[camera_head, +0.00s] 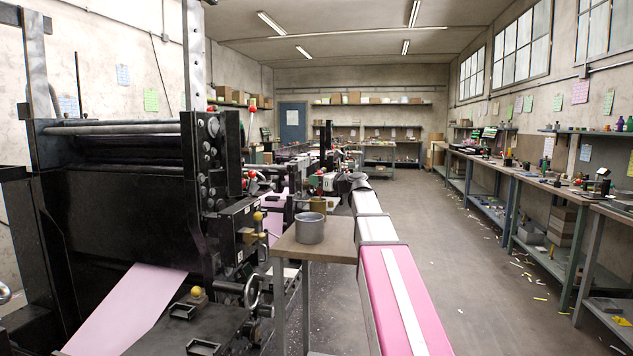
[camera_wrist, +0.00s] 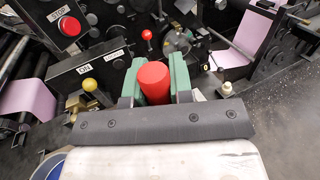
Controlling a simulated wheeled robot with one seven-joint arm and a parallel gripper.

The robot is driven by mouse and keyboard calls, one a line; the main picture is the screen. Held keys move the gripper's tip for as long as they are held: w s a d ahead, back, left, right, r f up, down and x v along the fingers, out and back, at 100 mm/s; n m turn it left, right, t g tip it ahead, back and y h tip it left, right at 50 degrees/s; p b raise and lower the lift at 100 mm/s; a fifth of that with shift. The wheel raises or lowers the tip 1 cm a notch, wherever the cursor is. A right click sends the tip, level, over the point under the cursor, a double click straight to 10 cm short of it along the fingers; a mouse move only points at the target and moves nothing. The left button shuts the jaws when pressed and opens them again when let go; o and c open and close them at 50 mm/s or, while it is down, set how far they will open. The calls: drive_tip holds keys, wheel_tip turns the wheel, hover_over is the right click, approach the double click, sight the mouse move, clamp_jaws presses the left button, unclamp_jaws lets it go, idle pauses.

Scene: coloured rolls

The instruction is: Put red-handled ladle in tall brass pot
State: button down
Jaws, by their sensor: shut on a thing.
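My gripper (camera_wrist: 156,88) has green fingers shut on the red handle (camera_wrist: 155,80) of the ladle in the wrist view. Only the rounded red end of the handle shows between the fingers; the rest of the ladle is hidden there. In the head view my gripper (camera_head: 322,183) is small and just above and beyond a small table. A brass-coloured pot (camera_head: 318,204) shows at the table's far side, partly hidden behind a grey metal pot (camera_head: 310,230). My gripper appears above the brass pot; I cannot tell whether the ladle is over its mouth.
The small wooden-topped table (camera_head: 338,240) carries the pots. A large black press (camera_head: 120,190) with pink paper (camera_head: 130,310) stands on the left. Workbenches (camera_head: 520,185) line the right wall. The floor (camera_head: 450,260) between is mostly open, with scattered scraps near the benches.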

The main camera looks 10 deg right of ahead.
drive_tip(key=c, duration=1)
unclamp_jaws()
drive_tip(key=v, duration=1.2)
